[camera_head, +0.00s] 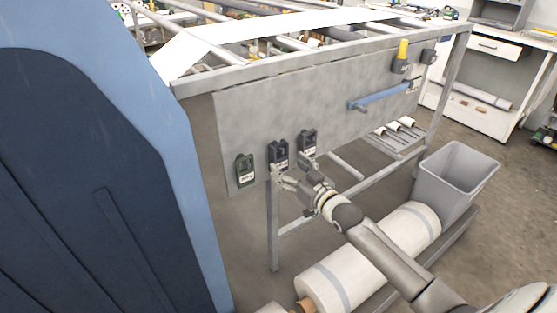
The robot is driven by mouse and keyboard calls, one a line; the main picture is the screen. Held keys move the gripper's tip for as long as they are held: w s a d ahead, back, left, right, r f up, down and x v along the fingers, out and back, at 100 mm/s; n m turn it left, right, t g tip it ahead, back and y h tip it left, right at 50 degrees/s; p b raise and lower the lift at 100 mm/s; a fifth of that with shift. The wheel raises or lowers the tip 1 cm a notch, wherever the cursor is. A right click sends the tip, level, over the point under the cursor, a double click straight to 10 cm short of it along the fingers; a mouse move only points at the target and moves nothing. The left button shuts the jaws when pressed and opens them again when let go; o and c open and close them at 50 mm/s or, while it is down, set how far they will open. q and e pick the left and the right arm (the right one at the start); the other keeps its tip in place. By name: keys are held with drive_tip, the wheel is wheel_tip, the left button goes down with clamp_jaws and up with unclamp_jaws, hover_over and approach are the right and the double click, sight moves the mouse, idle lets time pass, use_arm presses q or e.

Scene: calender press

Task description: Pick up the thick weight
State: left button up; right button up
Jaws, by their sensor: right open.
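Three small block-shaped weights with white labels hang on the grey metal panel (330,100): a green one (245,168), a dark blue one (278,154) and a dark grey one (307,142). I cannot read the labels or tell which is the thick one. My right gripper (290,172) is open and empty. It is just in front of and below the dark blue and dark grey weights, with its fingers close to their lower ends. I cannot tell whether it touches either. My left gripper is not in view.
A blue handle (380,97) sticks out from the panel, with a yellow-topped holder (401,57) above it. A blue machine housing (100,170) fills the left side.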

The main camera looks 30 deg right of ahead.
sight(282, 161)
drive_tip(key=shift+w+a, duration=0.25)
drive_tip(key=shift+w, duration=1.05)
drive_tip(key=shift+w+a, duration=0.2)
drive_tip(key=shift+w, duration=1.05)
clamp_jaws()
drive_tip(key=shift+r, duration=0.15)
